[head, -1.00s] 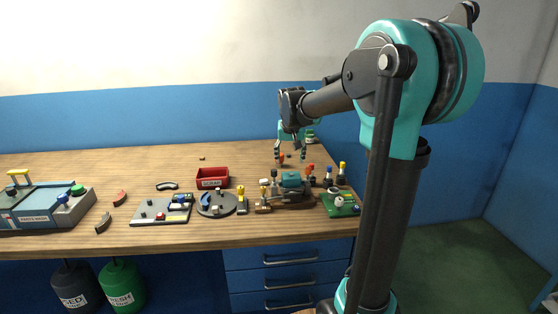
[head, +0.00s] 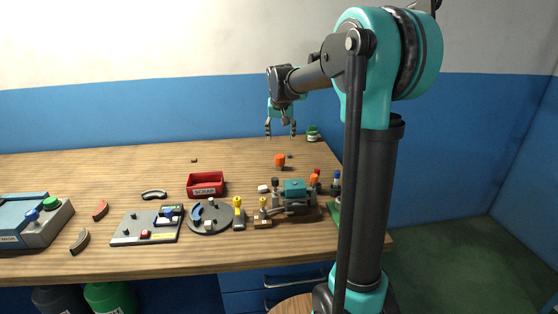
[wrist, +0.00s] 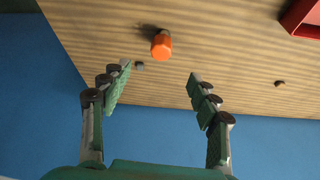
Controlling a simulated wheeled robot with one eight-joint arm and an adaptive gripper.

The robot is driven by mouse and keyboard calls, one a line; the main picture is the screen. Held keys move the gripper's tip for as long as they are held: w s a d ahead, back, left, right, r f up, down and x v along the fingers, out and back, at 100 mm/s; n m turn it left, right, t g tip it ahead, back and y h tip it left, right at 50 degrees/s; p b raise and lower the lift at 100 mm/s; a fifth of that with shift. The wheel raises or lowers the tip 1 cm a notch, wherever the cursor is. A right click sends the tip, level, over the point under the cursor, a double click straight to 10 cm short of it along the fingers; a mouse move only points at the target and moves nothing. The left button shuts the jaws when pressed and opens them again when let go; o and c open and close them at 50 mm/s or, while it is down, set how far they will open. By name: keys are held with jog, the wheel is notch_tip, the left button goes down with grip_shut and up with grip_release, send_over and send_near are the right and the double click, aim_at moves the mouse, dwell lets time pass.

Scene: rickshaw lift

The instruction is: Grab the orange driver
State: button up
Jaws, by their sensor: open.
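An orange, knob-like piece (head: 280,160) stands on the bench toward its far right; it also shows in the wrist view (wrist: 161,46). I cannot tell whether it is the driver's handle. Another orange-topped piece (head: 314,180) is at the right end of the bench, beside the teal device. My gripper (head: 280,136) is open and empty, above and behind the first orange piece in the head view. In the wrist view the orange piece lies beyond the spread fingertips, between their lines and untouched.
A red scrap bin (head: 206,190) stands left of the orange piece. A teal vise-like device (head: 294,192) is in front of it. A green jar (head: 312,135) stands at the back right. The bench left of the gripper is mostly clear.

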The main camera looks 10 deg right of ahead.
aim_at(280, 156)
jog(key=x, duration=1)
jog(key=shift+w+d+f, duration=0.1)
jog(key=shift+w+f, duration=0.1)
jog(key=shift+f, duration=0.15)
jog(key=shift+x, duration=2.65)
jog(key=shift+w+r, duration=0.1)
jog(key=shift+w, duration=0.1)
jog(key=c, duration=1.3)
